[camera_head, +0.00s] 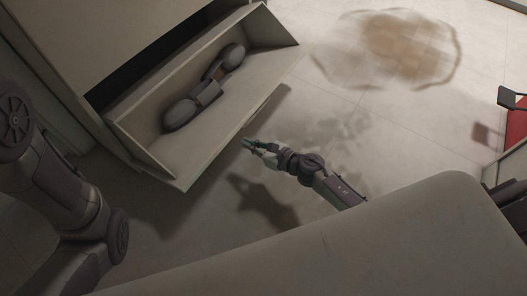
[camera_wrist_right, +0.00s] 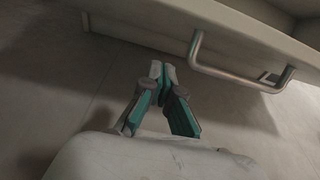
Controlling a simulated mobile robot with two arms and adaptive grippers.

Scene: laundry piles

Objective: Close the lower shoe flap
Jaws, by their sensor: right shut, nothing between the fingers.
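The lower shoe flap (camera_head: 238,108) is tipped open out of the pale cabinet (camera_head: 70,40) in the head view, with a pair of dark shoes (camera_head: 207,88) lying in it. My right gripper (camera_head: 245,144) is shut and empty, just in front of the flap's outer face and apart from it. In the right wrist view, the fingertips of my right gripper (camera_wrist_right: 162,66) meet, left of a metal bar handle (camera_wrist_right: 232,77) on a pale panel (camera_wrist_right: 225,22). My left arm shows at the left of the head view, but its gripper does not.
The tiled floor (camera_head: 335,75) is open to the right of the flap. A blurred brownish round patch (camera_head: 395,48) shows at the back. A red object (camera_head: 516,125) is at the far right edge.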

